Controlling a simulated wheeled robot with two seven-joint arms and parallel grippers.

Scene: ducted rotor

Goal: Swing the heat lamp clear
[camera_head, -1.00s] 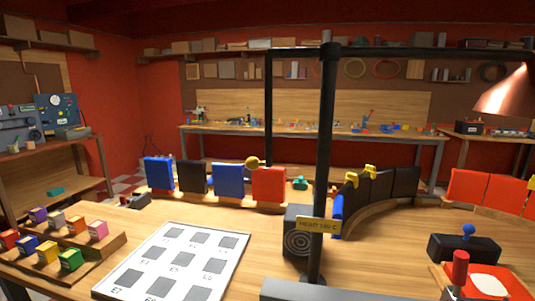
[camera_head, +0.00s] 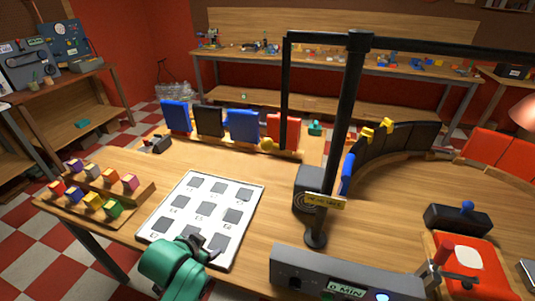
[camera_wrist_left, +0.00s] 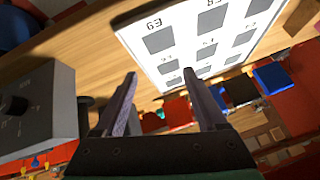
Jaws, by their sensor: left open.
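The heat lamp's copper shade (camera_head: 525,112) shows at the right edge in the head view. Its black post (camera_head: 345,135) stands on the bench with a black arm across the top. My left gripper (camera_head: 207,249) is over the near edge of the white marked board (camera_head: 158,226), well short of the knob. In the left wrist view its two fingers (camera_wrist_left: 162,90) are apart with nothing between them. My right gripper is not in view.
A grey control box (camera_head: 345,277) with a display lies at the front. A dark speaker-like box (camera_head: 309,187) stands beside the post. Blue, black and red panels (camera_head: 209,121) line the back. Racks of coloured blocks (camera_head: 93,200) sit at the left.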

